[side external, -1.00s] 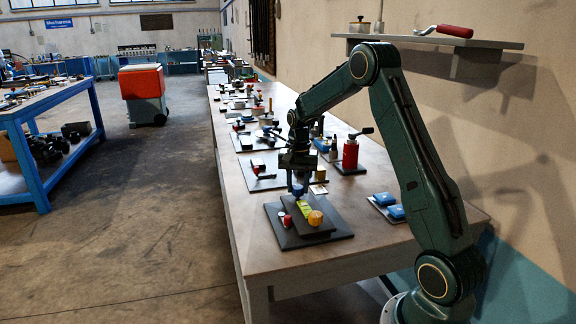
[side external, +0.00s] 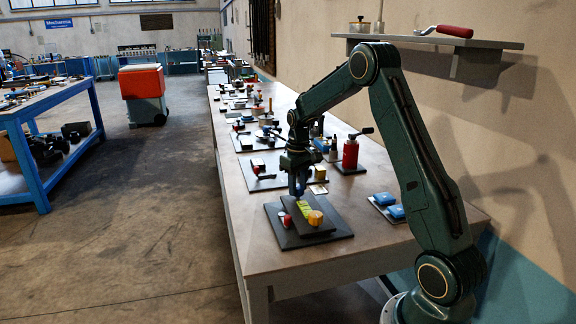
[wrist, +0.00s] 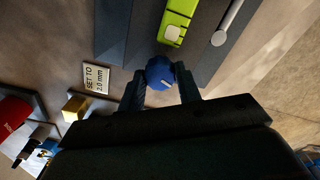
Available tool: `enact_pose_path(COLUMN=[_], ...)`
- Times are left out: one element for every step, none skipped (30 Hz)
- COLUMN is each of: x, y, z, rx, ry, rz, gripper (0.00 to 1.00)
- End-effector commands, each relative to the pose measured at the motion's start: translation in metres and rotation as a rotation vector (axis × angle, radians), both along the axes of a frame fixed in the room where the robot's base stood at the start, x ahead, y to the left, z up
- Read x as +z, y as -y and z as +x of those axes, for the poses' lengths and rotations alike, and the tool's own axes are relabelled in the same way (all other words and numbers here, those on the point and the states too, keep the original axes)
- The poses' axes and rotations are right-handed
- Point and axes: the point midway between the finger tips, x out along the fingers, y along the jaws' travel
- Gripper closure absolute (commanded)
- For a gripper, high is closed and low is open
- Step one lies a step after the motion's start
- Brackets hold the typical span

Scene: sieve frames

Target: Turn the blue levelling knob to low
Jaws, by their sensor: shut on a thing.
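A green level piece (side external: 304,208), a yellow knob (side external: 315,218) and a red knob (side external: 286,219) are on or beside the block. I cannot read any low mark.
A dark base plate (side external: 335,231) lies under the block. A "SET TO" card (wrist: 95,79) lies close by. Several other items fill the far bench. The bench's near end is clear.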

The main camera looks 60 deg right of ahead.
Motion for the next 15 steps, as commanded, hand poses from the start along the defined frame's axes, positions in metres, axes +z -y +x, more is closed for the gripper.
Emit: enact_pose_path(x=[0.0005,0.0005,0.0005,0.0005,0.0005,0.0005,0.0005,0.0005,0.0005,0.0005,0.0005,0.0005,0.0005,0.0005,0.0005], y=[0.0006,0.0005,0.0005,0.0005,0.0005,0.0005,0.0004,0.0004,0.0004,0.0004,0.0004,0.0003,0.0004,0.0004,0.0004], z=[0.0008,0.0008,0.0008,0.0008,0.0008,0.0009,0.0009,0.0009,0.0009,0.0009,0.0009,0.0009,0.001,0.001,0.001], rx=[0.043,0.07,0.105,0.13,0.153,0.184,0.205,0.226,0.251,0.267,0.284,0.302,0.315,0.326,0.34], ry=[0.004,0.004,0.004,0.004,0.004,0.004,0.004,0.004,0.004,0.003,0.003,0.003,0.003,0.003,0.003], rz=[-0.002,-0.002,-0.002,-0.002,-0.002,-0.002,-0.002,-0.002,-0.002,-0.003,-0.003,-0.003,-0.003,-0.003,-0.003], gripper=[0.89,0.89,0.89,0.89,0.89,0.89,0.89,0.89,0.89,0.89,0.89,0.89,0.89,0.89,0.89])
